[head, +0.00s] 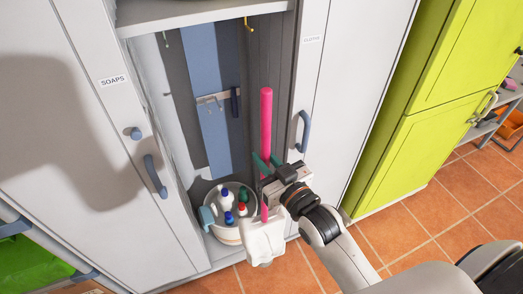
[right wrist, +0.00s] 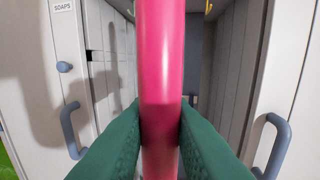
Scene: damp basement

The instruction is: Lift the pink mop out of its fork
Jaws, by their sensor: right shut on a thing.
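The pink mop (head: 265,118) stands roughly upright, with a pink handle and a white head (head: 263,240). My right gripper (head: 264,163) has its green fingers shut on the handle. In the right wrist view the handle (right wrist: 161,60) runs between both fingertips (right wrist: 160,125). The mop head overlaps the cabinet's front bottom edge and the bucket's right side in the head view. A small grey holder with prongs (head: 212,99), perhaps the fork, is on the blue back panel. The handle shows apart from it, to its right. My left gripper is not in view.
A white bucket (head: 226,232) with several bottles stands on the cabinet floor, left of the mop. The door marked SOAPS (head: 85,130) is on the left. Another white door (head: 345,100) is on the right, beside a lime-green cabinet (head: 405,145). Tiled floor (head: 395,225) is clear at right.

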